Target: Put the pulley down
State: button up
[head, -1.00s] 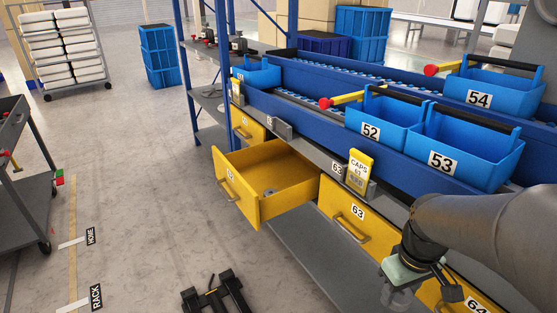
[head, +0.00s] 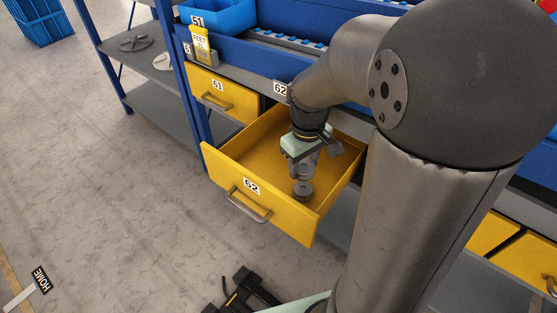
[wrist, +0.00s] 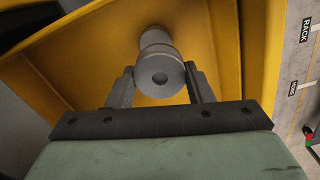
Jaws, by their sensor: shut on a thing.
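My gripper (head: 303,168) is inside the open yellow drawer marked 62 (head: 215,160), pointing down. It is shut on a grey round pulley, which shows between the two fingers in the wrist view (wrist: 160,78). A grey disc (head: 303,191) shows just below the fingertips in the head view, near the drawer's front right. I cannot tell whether this disc is the held pulley's lower part or a separate piece on the drawer floor. The contact between the held pulley and the floor is hidden.
The drawer's front panel (head: 280,208) and side walls surround my gripper closely. Drawer 61 (head: 222,95) is closed at the left. A blue bin 51 (head: 220,14) sits on the shelf above. The drawer floor is free to the left.

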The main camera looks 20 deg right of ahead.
jog(key=b, duration=0.2)
send_over(284, 179)
notch_tip(284, 179, down, 7)
jog(key=shift+s+r, duration=0.1)
jog(key=shift+r, duration=0.05)
jog(key=shift+w+f+b, duration=0.2)
jog(key=shift+f+b, duration=0.4)
jog(key=shift+f, duration=1)
jog(key=shift+f, duration=0.15)
jog(key=o, duration=1)
notch_tip(284, 179, up, 12)
jog(key=p, duration=0.3)
jog(key=shift+p, duration=0.3)
